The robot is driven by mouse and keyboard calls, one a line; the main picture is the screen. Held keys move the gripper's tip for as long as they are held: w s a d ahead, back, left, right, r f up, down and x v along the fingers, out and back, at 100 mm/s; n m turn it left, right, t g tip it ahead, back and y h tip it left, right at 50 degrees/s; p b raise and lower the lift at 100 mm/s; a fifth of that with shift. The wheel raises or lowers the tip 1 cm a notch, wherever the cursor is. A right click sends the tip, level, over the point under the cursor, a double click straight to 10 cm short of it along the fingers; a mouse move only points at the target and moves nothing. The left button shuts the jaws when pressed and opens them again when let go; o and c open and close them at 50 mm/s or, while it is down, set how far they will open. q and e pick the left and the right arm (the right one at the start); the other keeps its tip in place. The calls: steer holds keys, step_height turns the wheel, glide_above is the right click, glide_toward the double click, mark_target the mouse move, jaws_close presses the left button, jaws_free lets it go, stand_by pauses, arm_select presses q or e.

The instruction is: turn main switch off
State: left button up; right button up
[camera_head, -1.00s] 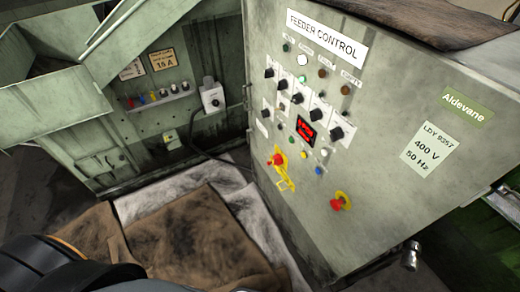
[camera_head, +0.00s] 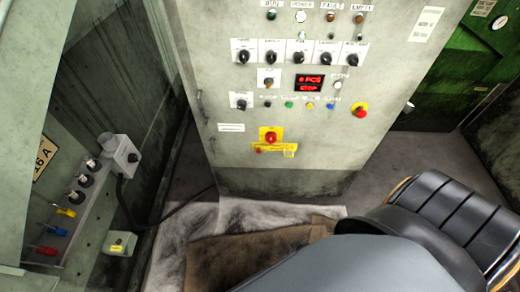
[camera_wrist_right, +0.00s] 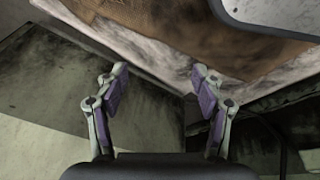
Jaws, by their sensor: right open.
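The control panel (camera_head: 215,90) faces me nearly straight on in the head view. Low on it is a red rotary switch (camera_head: 270,137) on a yellow plate, with a yellow tagged piece (camera_head: 288,150) just below; it looks like the main switch. Its exact handle angle is too small to tell. My right gripper (camera_wrist_right: 158,75) shows in the right wrist view with its two purple-padded fingers apart and nothing between them. It is away from the switch, over the floor area by a cabinet-like surface. My left gripper is not in view.
A red mushroom button on a yellow ring (camera_head: 360,110) sits right of the switch. Black knobs (camera_head: 299,57) and a red display (camera_head: 309,83) are above. A grey box with a cable (camera_head: 122,155) is at left. Brown and white cloths (camera_head: 240,255) cover the floor.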

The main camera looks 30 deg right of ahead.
steer(key=w+a+f+t+b, duration=0.15)
steer(key=w+f+b, duration=0.3)
steer(key=w, duration=0.55)
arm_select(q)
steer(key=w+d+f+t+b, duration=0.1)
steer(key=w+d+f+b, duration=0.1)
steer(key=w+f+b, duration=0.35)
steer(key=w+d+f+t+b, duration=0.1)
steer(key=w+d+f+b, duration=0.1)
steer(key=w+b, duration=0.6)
arm_select(e)
steer(key=m+t+h+b, duration=0.7)
steer(key=t+h+b, duration=0.2)
steer(key=t+b, duration=0.25)
glide_toward(271, 142)
steer(key=shift+g+y, duration=0.3)
steer(key=shift+y, duration=0.1)
steer(key=x, duration=0.6)
steer(key=r+x, duration=0.1)
steer(key=x, duration=0.3)
steer(key=shift+d, duration=0.15)
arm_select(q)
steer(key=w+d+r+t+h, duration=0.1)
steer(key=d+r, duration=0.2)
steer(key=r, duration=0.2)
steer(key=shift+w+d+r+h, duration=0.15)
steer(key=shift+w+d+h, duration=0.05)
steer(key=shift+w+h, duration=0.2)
arm_select(e)
steer(key=shift+c, duration=0.2)
